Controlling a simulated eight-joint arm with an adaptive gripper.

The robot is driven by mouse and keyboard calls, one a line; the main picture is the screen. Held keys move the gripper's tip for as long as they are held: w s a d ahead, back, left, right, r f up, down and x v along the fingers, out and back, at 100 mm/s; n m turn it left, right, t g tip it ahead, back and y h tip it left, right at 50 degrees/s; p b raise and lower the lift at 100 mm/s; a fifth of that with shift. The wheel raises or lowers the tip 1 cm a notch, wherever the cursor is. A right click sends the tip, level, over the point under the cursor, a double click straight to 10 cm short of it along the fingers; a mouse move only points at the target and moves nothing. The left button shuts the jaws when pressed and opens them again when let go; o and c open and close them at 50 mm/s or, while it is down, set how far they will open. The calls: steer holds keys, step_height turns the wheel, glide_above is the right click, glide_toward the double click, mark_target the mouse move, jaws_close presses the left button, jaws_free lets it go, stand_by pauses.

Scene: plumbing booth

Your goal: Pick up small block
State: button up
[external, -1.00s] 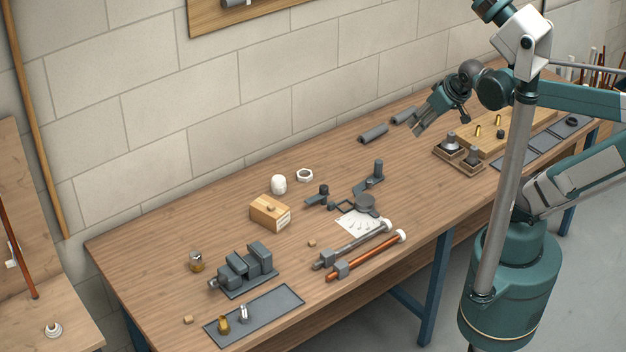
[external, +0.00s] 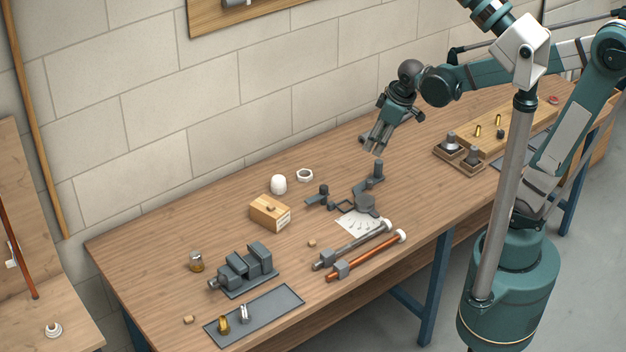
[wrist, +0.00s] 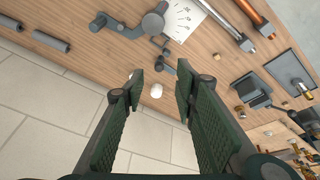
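Several small tan wooden blocks show in the external view. One small block (external: 312,243) lies on the bench between the vise and the paper sheet. Another small block (external: 188,319) lies near the front left, beside the dark mat. A third small piece (external: 270,208) sits on top of the wooden box (external: 264,214). I cannot tell which one the task means. My gripper (external: 370,147) is open and empty, above the bench's back half near the dark clamp-like fixture, well away from these blocks.
A vise (external: 245,270), a dark mat (external: 270,312) with fittings, two pipes (external: 365,256), a dark fixture (external: 365,200), a white cap (external: 279,184) and a nut (external: 304,175) occupy the bench. The wall stands close behind. The back left of the bench is clear.

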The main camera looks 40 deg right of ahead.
steer(key=w+a+f+n+g+b, duration=0.1)
steer(key=w+a+f+n, duration=0.15)
steer(key=a+f, duration=0.3)
steer(key=w+a+f+n+g+b, duration=0.1)
steer(key=a+f+n, duration=0.2)
steer(key=a+f, duration=0.3)
steer(key=n+g+h+b, duration=0.1)
steer(key=n+g, duration=0.1)
steer(key=n, duration=0.2)
glide_above(313, 241)
steer(key=shift+s+a+f, duration=0.1)
steer(key=shift+f, duration=5.4)
steer(key=shift+f, duration=0.1)
steer(key=shift+f+m, duration=0.25)
steer(key=shift+f, duration=0.9)
steer(key=shift+f, duration=0.15)
steer(key=shift+f+b, duration=0.35)
steer(key=shift+f, duration=2.1)
steer(key=c, duration=0.7)
